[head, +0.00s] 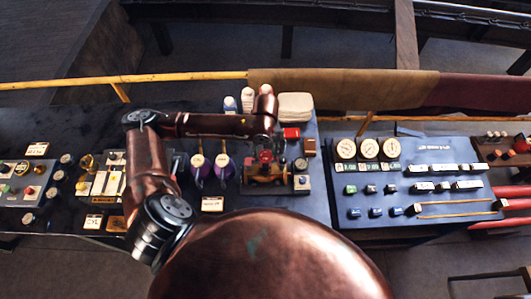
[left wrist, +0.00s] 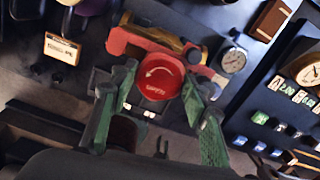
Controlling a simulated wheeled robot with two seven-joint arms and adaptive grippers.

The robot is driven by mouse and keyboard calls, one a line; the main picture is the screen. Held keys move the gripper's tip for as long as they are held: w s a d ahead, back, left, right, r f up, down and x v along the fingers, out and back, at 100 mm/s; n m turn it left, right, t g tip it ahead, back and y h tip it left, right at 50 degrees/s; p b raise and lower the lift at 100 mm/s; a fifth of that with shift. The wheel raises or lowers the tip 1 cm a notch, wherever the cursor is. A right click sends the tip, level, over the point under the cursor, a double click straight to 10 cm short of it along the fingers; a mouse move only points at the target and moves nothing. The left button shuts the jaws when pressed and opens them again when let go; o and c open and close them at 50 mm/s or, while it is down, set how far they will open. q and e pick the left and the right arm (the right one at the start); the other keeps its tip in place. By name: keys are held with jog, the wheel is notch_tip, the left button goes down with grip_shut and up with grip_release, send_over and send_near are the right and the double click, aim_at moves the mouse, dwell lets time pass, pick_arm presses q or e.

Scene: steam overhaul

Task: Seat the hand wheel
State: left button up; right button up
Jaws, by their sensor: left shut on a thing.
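The red hand wheel (left wrist: 155,80), with a white curved arrow and lettering on its face, sits between the green fingers of my left gripper (left wrist: 158,88) in the left wrist view. The fingers are shut on it. In the head view my left gripper (head: 265,142) hangs over the brass valve body (head: 264,173), and the wheel is a small red patch there. The brass body also shows in the left wrist view (left wrist: 152,39), behind the wheel. Whether the wheel touches its stem is hidden. My right gripper is in neither view.
A round gauge (head: 300,163) stands close right of the valve. Two purple-based items (head: 222,163) stand to its left. A panel with gauges and switches (head: 405,185) stands at right.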

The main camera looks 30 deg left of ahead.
pick_arm(q)
jog(key=shift+p, duration=0.5)
jog(key=shift+f, duration=0.3)
dwell(0.4)
jog(key=shift+f, duration=0.35)
jog(key=shift+f+p, duration=0.2)
jog(key=shift+p, duration=0.15)
dwell(0.3)
jog(key=o, duration=1.5)
